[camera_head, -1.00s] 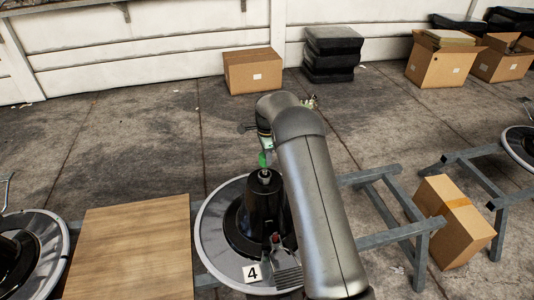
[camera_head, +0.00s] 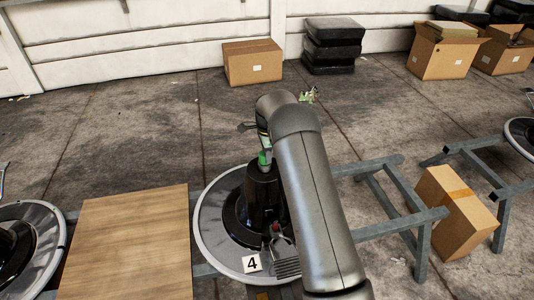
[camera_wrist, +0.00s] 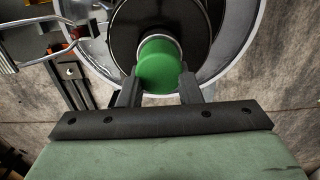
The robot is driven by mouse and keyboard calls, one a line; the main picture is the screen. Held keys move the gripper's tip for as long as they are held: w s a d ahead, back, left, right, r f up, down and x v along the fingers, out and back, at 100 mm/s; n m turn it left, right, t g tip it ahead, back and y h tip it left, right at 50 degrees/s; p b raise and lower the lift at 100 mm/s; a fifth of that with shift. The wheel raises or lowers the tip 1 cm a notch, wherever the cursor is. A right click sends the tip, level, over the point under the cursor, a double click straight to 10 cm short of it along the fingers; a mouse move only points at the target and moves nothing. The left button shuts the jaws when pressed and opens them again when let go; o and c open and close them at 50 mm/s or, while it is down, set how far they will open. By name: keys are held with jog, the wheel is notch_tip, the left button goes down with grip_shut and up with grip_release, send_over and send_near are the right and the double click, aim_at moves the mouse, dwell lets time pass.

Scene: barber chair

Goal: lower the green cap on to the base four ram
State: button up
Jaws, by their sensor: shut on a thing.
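The green cap (camera_head: 264,158) is at the top of the black ram (camera_head: 262,192) of base four. In the wrist view the cap (camera_wrist: 160,68) sits between the fingers of my gripper (camera_wrist: 160,88), which is shut on it. The cap looks upright and in line with the ram, and covers the ram's silver tip. I cannot tell whether the cap bears fully on the ram. The round base four (camera_head: 208,232) has a pale rim and a "4" label (camera_head: 252,263). My arm hides its right side.
A wooden board (camera_head: 125,245) lies left of base four, with another round base (camera_head: 45,225) beyond it. Grey metal frames (camera_head: 395,230) and a cardboard box (camera_head: 455,213) stand at the right. Boxes and black cushions (camera_head: 333,45) line the wall. The floor behind is open.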

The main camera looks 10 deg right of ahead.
jog(key=shift+f+b, duration=0.35)
jog(key=shift+f, duration=0.25)
jog(key=o, duration=1)
jog(key=shift+o, duration=0.2)
jog(key=shift+r, duration=0.15)
jog(key=shift+r+p, duration=2.3)
jog(key=shift+r, duration=2.05)
